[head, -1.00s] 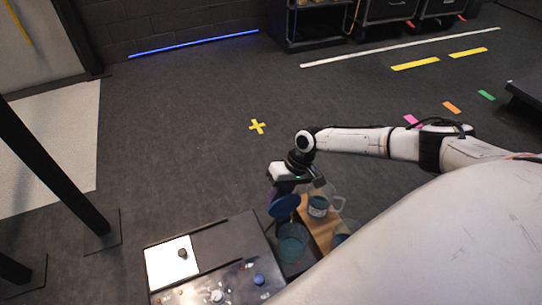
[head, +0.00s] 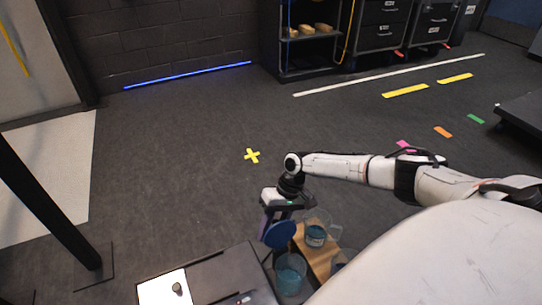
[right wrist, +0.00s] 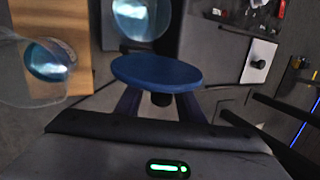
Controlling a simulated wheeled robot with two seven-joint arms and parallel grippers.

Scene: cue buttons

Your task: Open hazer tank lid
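The hazer tank (head: 290,274) is a clear round vessel with blue liquid, at the lower middle of the head view. It also shows at the top of the right wrist view (right wrist: 141,16). Its lid (head: 280,234), a blue disc, stands tilted up off the tank mouth. In the right wrist view the lid (right wrist: 155,72) has a dark knob (right wrist: 162,99) on its near side. My right gripper (right wrist: 158,100) is at the lid's back, with its fingers apart and the knob between them; gaps show beside the knob. Contact with the lid is unclear. My left gripper is out of view.
A clear jug (head: 315,235) with blue liquid stands on a wooden board (head: 303,242) right of the tank. A dark console with a white panel (head: 160,290) lies left. The floor beyond is open.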

